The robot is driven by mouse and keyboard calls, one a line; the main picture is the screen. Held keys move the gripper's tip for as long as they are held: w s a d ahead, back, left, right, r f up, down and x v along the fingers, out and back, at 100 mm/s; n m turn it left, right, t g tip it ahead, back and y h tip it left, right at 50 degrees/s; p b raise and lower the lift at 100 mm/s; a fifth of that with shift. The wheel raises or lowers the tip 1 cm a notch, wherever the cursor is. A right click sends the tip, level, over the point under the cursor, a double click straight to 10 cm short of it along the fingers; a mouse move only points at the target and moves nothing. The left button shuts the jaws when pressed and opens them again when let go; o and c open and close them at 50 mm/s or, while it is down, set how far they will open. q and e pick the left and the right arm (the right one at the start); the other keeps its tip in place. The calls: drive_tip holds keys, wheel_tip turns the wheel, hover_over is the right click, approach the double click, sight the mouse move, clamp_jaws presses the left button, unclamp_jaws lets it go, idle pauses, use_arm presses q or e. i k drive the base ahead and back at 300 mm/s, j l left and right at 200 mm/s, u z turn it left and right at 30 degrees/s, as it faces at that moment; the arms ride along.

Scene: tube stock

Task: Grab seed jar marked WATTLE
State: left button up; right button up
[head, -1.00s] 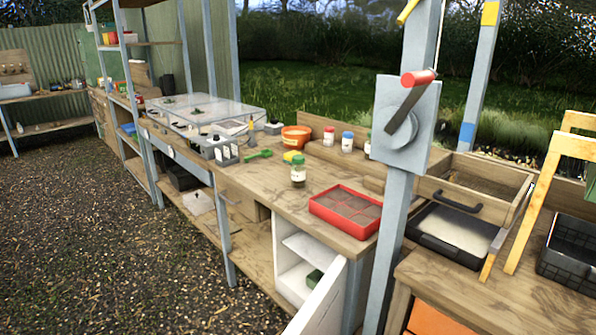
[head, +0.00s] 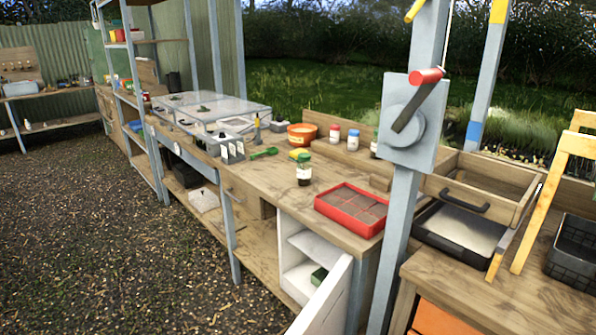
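Small seed jars stand on the wooden bench in the head view. The label writing is too small to read, so I cannot tell which jar is WATTLE. Neither of my grippers is in view.
A red sectioned tray (head: 352,208) sits near the bench's front right. An orange bowl (head: 302,135) and a green scoop (head: 264,153) lie behind the green-capped jar. The grey post (head: 396,230) with a crank stands in front. A white cabinet door (head: 325,300) hangs open below.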

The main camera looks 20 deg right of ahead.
sight(304, 169)
drive_tip(key=u, duration=0.5)
drive_tip(key=j+u, duration=0.1)
drive_tip(key=u, duration=0.4)
drive_tip(key=i+u, duration=0.1)
drive_tip(key=u, duration=0.85)
drive_tip(key=i+u, duration=0.1)
drive_tip(key=u, duration=0.9)
drive_tip(key=i+u, duration=0.1)
drive_tip(key=u, duration=0.35)
drive_tip(key=l+u, duration=0.1)
drive_tip(key=u, duration=0.4)
drive_tip(key=l+u, duration=0.15)
drive_tip(key=u, duration=0.15)
drive_tip(key=i+l+u, duration=0.1)
drive_tip(key=u, duration=0.2)
drive_tip(key=l+z, duration=1)
drive_tip(key=l, duration=0.15)
drive_tip(key=l+z, duration=0.45)
drive_tip(key=k+l+z, duration=0.1)
drive_tip(key=l+z, duration=0.2)
drive_tip(key=z, duration=0.2)
drive_tip(key=l+z, duration=0.45)
drive_tip(key=i+l+z, duration=0.1)
drive_tip(key=z, duration=0.4)
drive_tip(key=i+l+z, duration=0.2)
drive_tip(key=l+z, duration=0.25)
